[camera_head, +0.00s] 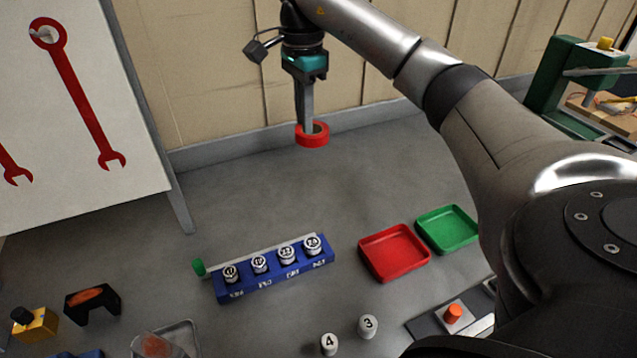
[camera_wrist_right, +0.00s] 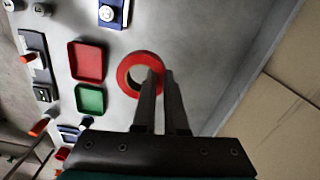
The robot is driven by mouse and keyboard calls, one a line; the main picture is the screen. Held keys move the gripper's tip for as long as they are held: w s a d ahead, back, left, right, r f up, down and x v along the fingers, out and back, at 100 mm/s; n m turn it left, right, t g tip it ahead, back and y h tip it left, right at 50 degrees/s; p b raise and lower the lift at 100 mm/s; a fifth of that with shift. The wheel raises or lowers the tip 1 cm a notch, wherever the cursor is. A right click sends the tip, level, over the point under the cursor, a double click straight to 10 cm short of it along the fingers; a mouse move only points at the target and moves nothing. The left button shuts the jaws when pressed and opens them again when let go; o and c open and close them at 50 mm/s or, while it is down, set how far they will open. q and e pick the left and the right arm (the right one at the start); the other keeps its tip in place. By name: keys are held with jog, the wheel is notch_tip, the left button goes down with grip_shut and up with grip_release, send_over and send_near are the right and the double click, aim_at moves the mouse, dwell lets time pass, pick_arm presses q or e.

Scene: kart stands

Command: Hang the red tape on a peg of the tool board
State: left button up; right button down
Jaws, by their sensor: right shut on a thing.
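The red tape (camera_head: 312,136) is a ring held at the tips of my right gripper (camera_head: 307,122), above the back of the grey table. In the wrist view the red tape (camera_wrist_right: 134,64) shows at the fingertips of the right gripper (camera_wrist_right: 161,72), with one finger through its hole and its wall between the fingers. The tool board (camera_head: 75,110) is a white panel at the upper left with red wrench shapes. The tape is to the right of the board, apart from it. My left gripper is not in view.
A blue socket rack (camera_head: 275,284) stands mid-table. A red tray (camera_head: 393,252) and a green tray (camera_head: 447,229) lie to its right. White numbered cylinders (camera_head: 368,325) stand in front. A beige wall (camera_head: 215,70) rises behind. The table between board and tape is clear.

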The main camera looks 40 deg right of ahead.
jog(key=shift+d+r+m, duration=0.1)
jog(key=shift+d+m, duration=0.7)
jog(key=b, duration=0.3)
send_over(313, 204)
notch_tip(313, 204, down, 7)
notch_tip(313, 204, down, 8)
jog(key=shift+s+f+b, duration=0.1)
jog(key=shift+f+b, duration=0.1)
jog(key=shift+b, duration=0.5)
jog(key=shift+f, duration=2.15)
jog(key=shift+f, duration=0.1)
